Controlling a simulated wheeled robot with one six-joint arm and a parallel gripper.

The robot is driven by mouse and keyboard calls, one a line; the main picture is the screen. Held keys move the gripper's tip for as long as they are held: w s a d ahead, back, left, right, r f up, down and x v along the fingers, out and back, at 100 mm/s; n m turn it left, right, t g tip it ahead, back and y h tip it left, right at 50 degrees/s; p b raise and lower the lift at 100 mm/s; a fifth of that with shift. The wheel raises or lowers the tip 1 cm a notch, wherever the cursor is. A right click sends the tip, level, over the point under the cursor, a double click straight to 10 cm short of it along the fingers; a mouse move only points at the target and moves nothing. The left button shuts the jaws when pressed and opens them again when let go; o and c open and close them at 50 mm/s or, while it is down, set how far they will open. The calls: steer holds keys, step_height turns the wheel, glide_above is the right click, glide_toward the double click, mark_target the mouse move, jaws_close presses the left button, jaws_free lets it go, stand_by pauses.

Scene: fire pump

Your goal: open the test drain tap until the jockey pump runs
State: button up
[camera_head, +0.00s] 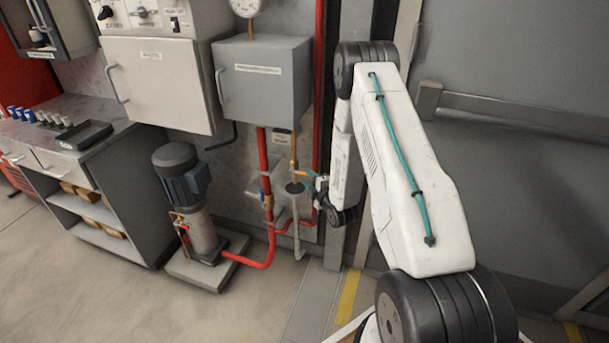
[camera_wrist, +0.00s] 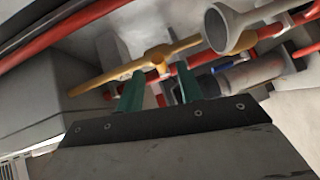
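The test drain tap is a brass fitting on a brass pipe; in the wrist view the tap (camera_wrist: 158,58) lies ahead of my fingers, between their tips in the picture. In the head view its brass-orange part (camera_head: 303,175) sits just left of my gripper (camera_head: 319,184). In the wrist view the green fingers of my gripper (camera_wrist: 158,76) are apart, with no visible grip on the tap. I cannot tell whether they touch it. The jockey pump (camera_head: 184,195), a blue-grey upright motor on a grey cylinder, stands on a plinth at the left. Whether it runs cannot be seen.
A grey funnel (camera_wrist: 222,30) is close beyond the fingers. A blue lever (camera_wrist: 205,69) and red pipes (camera_head: 263,160) are nearby. A grey control cabinet (camera_head: 262,85) hangs above the tap. A workbench (camera_head: 75,130) stands left. The floor (camera_head: 140,300) in front is clear.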

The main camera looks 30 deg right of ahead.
mark_target(307, 175)
steer(key=w, duration=0.5)
steer(key=shift+d+f, duration=0.3)
steer(key=shift+f, duration=0.05)
jaws_close()
steer(key=shift+d, duration=0.1)
